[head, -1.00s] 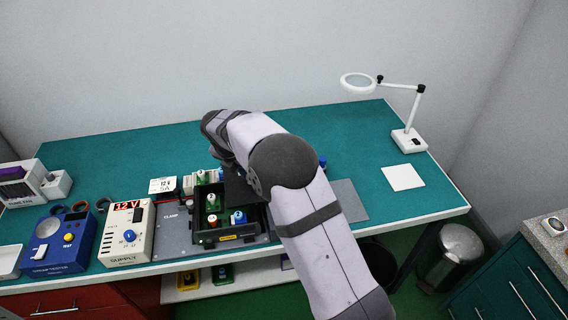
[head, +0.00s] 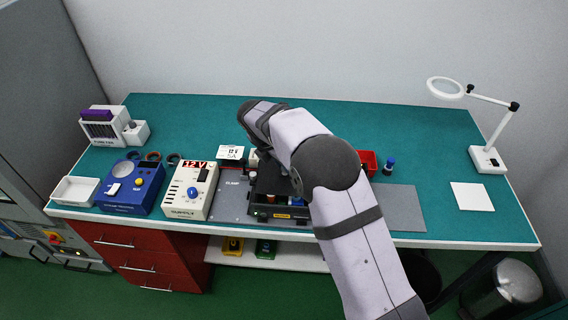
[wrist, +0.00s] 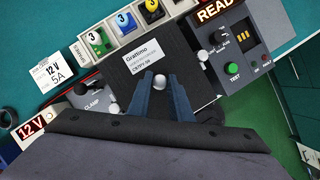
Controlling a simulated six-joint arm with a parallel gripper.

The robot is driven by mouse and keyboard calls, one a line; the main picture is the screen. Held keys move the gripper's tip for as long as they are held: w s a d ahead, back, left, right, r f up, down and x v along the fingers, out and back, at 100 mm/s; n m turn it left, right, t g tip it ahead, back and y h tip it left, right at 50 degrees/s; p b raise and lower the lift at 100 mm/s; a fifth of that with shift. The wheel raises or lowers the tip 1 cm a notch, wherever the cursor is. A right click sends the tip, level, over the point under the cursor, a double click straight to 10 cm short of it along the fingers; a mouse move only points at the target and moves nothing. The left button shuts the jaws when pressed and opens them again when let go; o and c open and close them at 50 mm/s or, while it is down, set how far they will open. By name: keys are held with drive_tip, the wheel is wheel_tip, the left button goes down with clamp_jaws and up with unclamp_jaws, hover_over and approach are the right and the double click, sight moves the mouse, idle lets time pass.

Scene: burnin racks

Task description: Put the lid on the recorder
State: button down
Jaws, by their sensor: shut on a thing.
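The lid (wrist: 150,50) is a flat black plate with a white printed label and a small pale knob. In the wrist view my gripper (wrist: 163,84) has its two blue fingers shut on the knob. In the head view the lid (head: 270,178) is a dark plate over the recorder, partly behind my arm. The recorder (head: 262,210) is an open-topped black box with a yellow label on its front. A little of its interior shows at the front. I cannot tell whether the lid touches the rim. My fingertips are hidden in the head view.
A white supply (head: 189,190) reading 12 V and a blue unit (head: 131,186) stand left. A tester (wrist: 238,62) with a green button is right of the lid in the wrist view. Numbered cells (wrist: 97,40) stand behind. A red bin (head: 368,158) and a blue-capped item (head: 388,167) are to the right.

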drive_tip(key=shift+f+b, duration=0.65)
drive_tip(key=shift+f, duration=0.95)
drive_tip(key=shift+p, duration=0.65)
idle(0.4)
drive_tip(key=shift+f+p, duration=0.3)
drive_tip(key=shift+f, duration=0.2)
idle(1.6)
drive_tip(key=c, duration=1.5)
unclamp_jaws()
drive_tip(key=shift+c, duration=0.2)
drive_tip(key=shift+r+p, duration=2.25)
drive_tip(key=shift+r, duration=0.3)
